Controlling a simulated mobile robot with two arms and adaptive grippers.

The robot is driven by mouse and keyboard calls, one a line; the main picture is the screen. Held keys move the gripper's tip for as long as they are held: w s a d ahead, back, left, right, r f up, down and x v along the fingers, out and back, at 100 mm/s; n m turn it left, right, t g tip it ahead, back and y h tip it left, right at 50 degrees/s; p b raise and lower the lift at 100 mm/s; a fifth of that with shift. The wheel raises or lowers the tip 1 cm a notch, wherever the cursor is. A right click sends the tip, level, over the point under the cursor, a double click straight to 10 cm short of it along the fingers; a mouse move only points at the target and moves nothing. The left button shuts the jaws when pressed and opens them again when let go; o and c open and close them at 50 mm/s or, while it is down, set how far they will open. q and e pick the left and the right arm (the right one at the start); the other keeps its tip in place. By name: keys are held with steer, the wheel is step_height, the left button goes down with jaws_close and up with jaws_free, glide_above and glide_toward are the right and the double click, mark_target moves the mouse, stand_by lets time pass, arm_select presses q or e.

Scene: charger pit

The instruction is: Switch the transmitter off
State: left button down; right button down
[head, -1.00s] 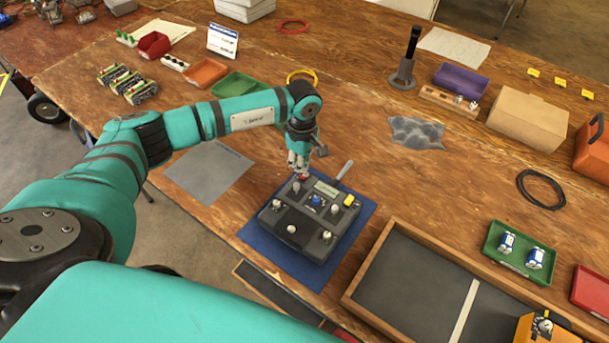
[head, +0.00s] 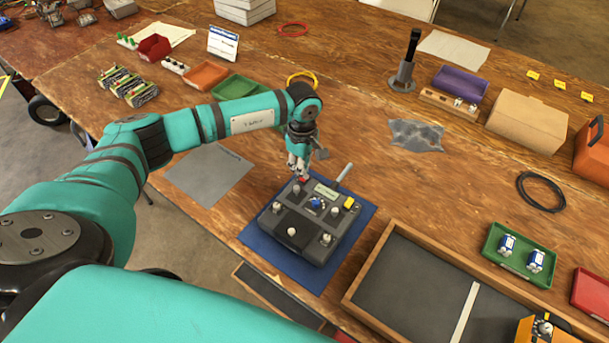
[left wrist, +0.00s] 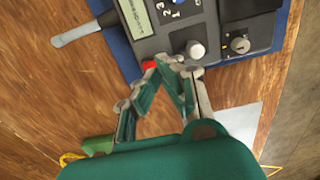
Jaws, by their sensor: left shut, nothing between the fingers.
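The transmitter (head: 310,220) is a dark grey box lying on a blue mat (head: 262,247). It has a small screen, several knobs, a blue dial (head: 315,202), a yellow button (head: 349,202) and a grey antenna (head: 344,172). It shows also in the left wrist view (left wrist: 212,22), with a red switch (left wrist: 149,65) at its edge. My left gripper (head: 300,173) is shut and empty, pointing down at the transmitter's far left corner. In the left wrist view its fingertips (left wrist: 172,66) are right beside the red switch; I cannot tell if they touch it. My right gripper is not in view.
A wooden-framed tray (head: 400,275) lies to the right of the mat. A grey sheet (head: 208,174) lies to the left. A green tray (head: 238,87) and a yellow ring (head: 302,77) lie behind my left arm.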

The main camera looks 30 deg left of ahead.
arm_select(q)
steer(key=shift+f+b, duration=1.25)
steer(key=shift+f, duration=0.1)
stand_by(0.7)
steer(key=shift+r+p, duration=0.55)
steer(key=shift+r, duration=0.2)
steer(key=shift+r+p, duration=1.45)
steer(key=shift+r, duration=1.4)
steer(key=shift+f, duration=0.15)
